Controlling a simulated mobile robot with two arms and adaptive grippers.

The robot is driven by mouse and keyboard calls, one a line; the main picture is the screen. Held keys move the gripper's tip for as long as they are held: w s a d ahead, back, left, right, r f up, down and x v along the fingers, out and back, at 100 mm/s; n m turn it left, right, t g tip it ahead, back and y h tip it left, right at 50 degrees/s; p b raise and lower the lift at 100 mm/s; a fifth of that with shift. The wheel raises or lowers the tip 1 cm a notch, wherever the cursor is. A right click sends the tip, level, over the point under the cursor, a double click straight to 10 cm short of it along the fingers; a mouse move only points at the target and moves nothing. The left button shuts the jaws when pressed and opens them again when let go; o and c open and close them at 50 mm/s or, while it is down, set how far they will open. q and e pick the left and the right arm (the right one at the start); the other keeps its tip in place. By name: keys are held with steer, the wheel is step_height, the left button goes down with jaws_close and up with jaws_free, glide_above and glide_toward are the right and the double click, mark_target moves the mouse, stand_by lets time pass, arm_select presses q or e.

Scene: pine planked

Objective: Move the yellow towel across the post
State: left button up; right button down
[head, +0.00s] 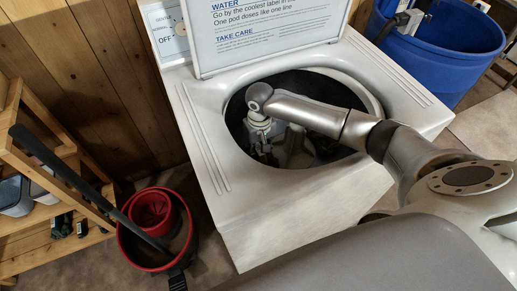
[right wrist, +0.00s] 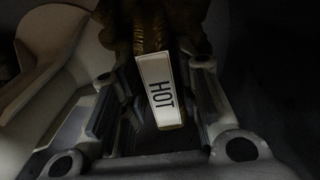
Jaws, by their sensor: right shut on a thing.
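My right arm reaches down into the open drum of a white top-loading washing machine (head: 290,210). My right gripper (head: 265,155) is inside the drum, left of the pale post (head: 300,150). In the right wrist view, a dark yellow-brown cloth, the yellow towel (right wrist: 150,28), lies in shadow at the top, with a white tag reading HOT (right wrist: 160,90). The gripper is shut on the towel, the tag showing between its fingers. A pale curved form, apparently the post (right wrist: 60,45), rises at the left of that view. In the head view the towel is hidden. My left gripper is out of view.
The raised lid (head: 265,35) stands behind the opening, and the drum rim surrounds my forearm. A blue barrel (head: 440,60) stands at the back right. A red bucket (head: 155,225) and a wooden shelf (head: 50,190) stand at the left.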

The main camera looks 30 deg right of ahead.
steer(key=c, duration=1)
jaws_free()
step_height(320, 180, up, 12)
steer(key=shift+d, duration=0.1)
